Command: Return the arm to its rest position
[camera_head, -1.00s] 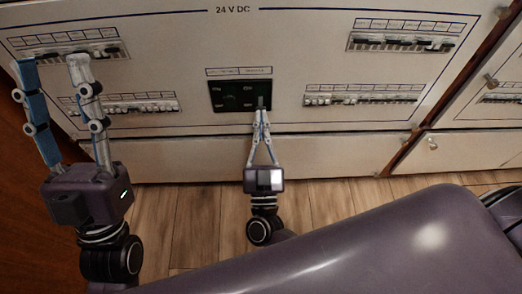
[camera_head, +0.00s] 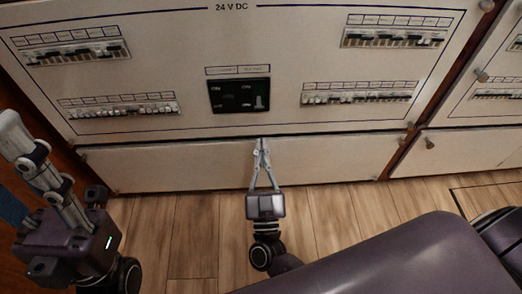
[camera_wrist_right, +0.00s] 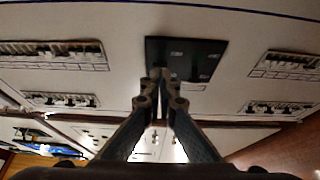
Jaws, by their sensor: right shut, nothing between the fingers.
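My right gripper (camera_head: 262,142) is shut and empty, its fingertips together in front of the lower edge of the white breaker panel (camera_head: 200,60). It is below the black switch plate (camera_head: 240,96) and apart from it in the head view. In the right wrist view its closed fingers (camera_wrist_right: 160,78) overlap the lower edge of the black plate (camera_wrist_right: 208,52). My left gripper (camera_head: 12,165) is at the lower left, fingers spread apart and pointing up and left. Its blue finger is mostly cut off by the picture edge.
Breaker rows sit at upper left (camera_head: 72,52), upper right (camera_head: 395,38), lower left (camera_head: 120,106) and lower right (camera_head: 358,93). A plain lower panel (camera_head: 340,160) runs beneath. Wooden floor (camera_head: 335,210) is clear in front. Small knobs (camera_head: 430,143) stick out at right.

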